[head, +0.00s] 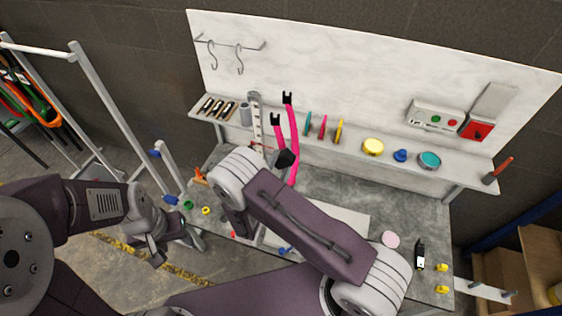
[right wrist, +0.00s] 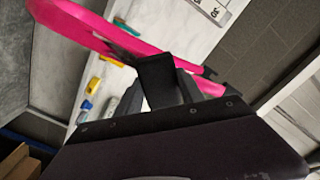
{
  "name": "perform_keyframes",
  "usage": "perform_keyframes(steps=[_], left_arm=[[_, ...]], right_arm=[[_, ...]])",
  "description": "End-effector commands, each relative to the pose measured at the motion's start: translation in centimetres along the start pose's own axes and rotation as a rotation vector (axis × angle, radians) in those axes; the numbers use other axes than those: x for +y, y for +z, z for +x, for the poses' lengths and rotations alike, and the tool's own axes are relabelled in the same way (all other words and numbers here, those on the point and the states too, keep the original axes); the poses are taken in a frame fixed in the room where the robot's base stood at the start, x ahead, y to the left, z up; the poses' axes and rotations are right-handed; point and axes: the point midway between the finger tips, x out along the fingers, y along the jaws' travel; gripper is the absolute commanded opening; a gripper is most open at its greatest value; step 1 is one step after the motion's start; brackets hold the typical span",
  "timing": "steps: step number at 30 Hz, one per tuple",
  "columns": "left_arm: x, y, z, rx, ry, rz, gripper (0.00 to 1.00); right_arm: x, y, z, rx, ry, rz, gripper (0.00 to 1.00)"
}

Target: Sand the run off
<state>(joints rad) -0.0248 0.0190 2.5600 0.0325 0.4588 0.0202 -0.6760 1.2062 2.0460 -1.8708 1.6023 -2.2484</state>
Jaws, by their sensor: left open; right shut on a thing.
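A pink forked part (head: 294,140) with black tips stands upright at the middle of the bench; its lower end is hidden behind my right arm. It also crosses the right wrist view as wide pink tubes (right wrist: 85,30). My right gripper (right wrist: 158,95) is shut on a dark block (right wrist: 160,78), right in front of the pink tubes; I cannot tell whether they touch. In the head view my right arm hides most of that gripper. My left gripper (head: 156,250) is open and empty, low at the left, away from the pink part. No paint run can be made out.
A shelf (head: 350,147) behind holds coloured tools, a yellow tin (head: 373,147) and a teal tin (head: 429,160). A pink disc (head: 390,239) and a black tool (head: 420,254) lie on the bench at the right. A white rack (head: 85,100) stands at the left.

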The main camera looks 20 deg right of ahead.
Motion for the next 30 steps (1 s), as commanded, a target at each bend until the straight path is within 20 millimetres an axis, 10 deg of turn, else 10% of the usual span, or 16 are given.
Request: perform_keyframes(steps=[30], left_arm=[[-0.1,0.5,4.7,0.000,0.000,0.000,0.49]], right_arm=[[4.5,4.5,-0.2,0.000,0.000,0.000,0.13]])
